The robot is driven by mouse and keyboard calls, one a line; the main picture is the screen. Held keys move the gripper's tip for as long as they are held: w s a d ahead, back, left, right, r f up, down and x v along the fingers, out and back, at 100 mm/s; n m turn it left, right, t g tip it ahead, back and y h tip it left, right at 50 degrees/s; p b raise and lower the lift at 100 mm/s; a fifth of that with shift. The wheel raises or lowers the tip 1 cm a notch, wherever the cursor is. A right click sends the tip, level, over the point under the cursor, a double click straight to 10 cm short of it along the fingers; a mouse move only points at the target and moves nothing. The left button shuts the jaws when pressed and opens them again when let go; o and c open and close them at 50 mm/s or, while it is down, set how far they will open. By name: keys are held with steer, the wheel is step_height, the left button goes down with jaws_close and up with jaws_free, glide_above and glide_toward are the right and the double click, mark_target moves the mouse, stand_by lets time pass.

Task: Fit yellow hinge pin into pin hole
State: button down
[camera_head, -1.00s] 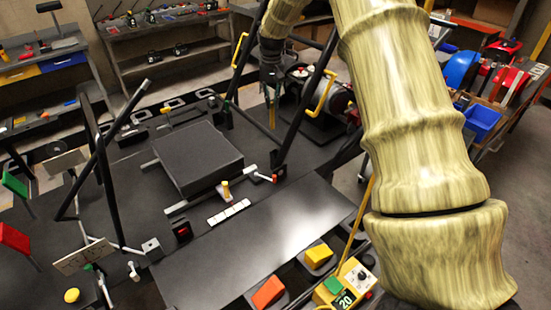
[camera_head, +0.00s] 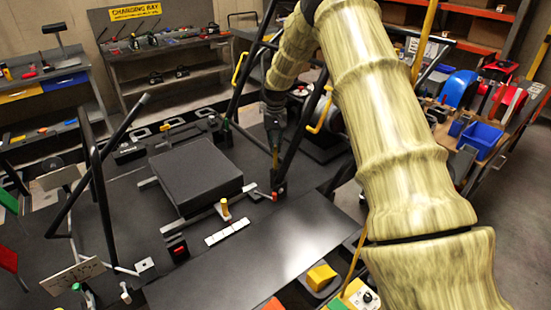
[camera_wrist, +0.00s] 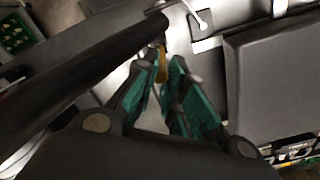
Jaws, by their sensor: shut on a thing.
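My gripper (camera_head: 275,130) is shut on a slim yellow hinge pin (camera_head: 276,156). The pin points down from the fingertips, beside the slanted black frame tube at the right of the kart. In the wrist view the yellow pin (camera_wrist: 161,66) shows between the green-padded fingers (camera_wrist: 170,85), close to the end of a dark tube. A second yellow upright piece (camera_head: 225,207) stands on a light rail in front of the black block. A small red-orange piece (camera_head: 274,196) is near the foot of the black tube. I cannot make out the pin hole.
A large black block (camera_head: 195,175) lies left of my gripper. Black frame tubes (camera_head: 300,130) with yellow handles rise close to the right of it. A white labelled strip (camera_head: 228,231) and a flat dark panel (camera_head: 250,265) lie in front. Shelves stand at the back.

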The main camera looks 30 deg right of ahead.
mark_target(275, 155)
step_height(275, 155, down, 5)
steer(key=b, duration=0.2)
steer(key=shift+f+b, duration=0.1)
steer(key=shift+b, duration=0.25)
steer(key=c, duration=1.8)
jaws_free()
steer(key=shift+o, duration=0.2)
step_height(275, 155, up, 12)
steer(key=b, duration=0.5)
steer(key=shift+r, duration=0.2)
